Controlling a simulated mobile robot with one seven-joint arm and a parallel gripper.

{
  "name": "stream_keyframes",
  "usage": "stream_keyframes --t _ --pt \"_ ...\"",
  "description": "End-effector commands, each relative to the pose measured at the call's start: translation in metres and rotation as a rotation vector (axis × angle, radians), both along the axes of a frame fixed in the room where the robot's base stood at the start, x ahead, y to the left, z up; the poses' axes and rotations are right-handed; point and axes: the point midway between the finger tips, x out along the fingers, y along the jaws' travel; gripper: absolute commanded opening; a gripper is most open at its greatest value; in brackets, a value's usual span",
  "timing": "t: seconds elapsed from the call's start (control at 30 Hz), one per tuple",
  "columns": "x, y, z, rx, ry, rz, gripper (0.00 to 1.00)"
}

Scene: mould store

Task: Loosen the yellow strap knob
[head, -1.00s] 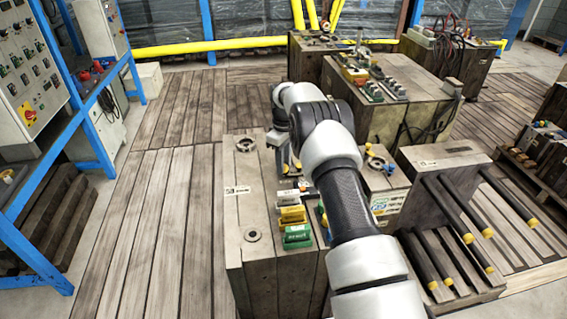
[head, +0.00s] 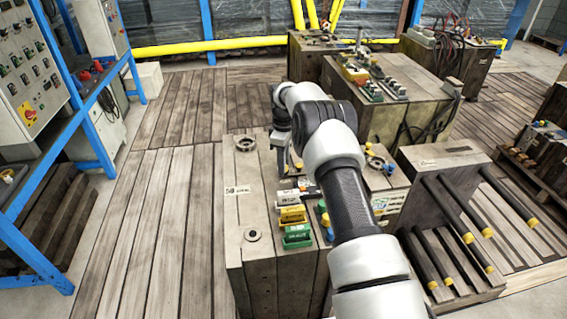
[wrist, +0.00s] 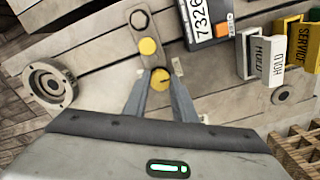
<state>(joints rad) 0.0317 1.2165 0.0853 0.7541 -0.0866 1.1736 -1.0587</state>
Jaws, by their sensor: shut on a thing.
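The yellow strap knob (wrist: 161,80) is between my fingertips in the wrist view. A grey strap (wrist: 150,58) runs up from it, with a second yellow round piece on its middle and a dark hexagonal fitting at its far end. My gripper (wrist: 160,86) is shut on the knob, one finger on each side. In the head view my wrist (head: 281,138) is over the mould block (head: 255,200), and my arm hides most of the area around the fingertips.
A round metal ring (wrist: 48,82) lies left of the strap. A grey counter (wrist: 205,20) reading 7326 is close by on the right. Coloured labelled blocks (head: 294,224) stand on the mould block. Black rods with yellow ends (head: 448,210) jut out at the right.

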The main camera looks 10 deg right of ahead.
Motion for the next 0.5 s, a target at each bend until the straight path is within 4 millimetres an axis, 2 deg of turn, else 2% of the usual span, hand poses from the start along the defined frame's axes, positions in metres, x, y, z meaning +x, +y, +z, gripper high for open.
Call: stream_keyframes --t 0.03,0.1,0.13,0.37,0.5 --pt "0.0001 0.0 0.0003 0.0 0.0 0.0 0.29" --pt "0.0001 0.0 0.0003 0.0 0.0 -0.001 0.41" --pt "0.0001 0.0 0.0003 0.0 0.0 -0.001 0.43" --pt "0.0001 0.0 0.0002 0.0 0.0 -0.001 0.43" --pt "0.0005 -0.0001 0.0067 0.0 -0.002 -0.001 0.43"
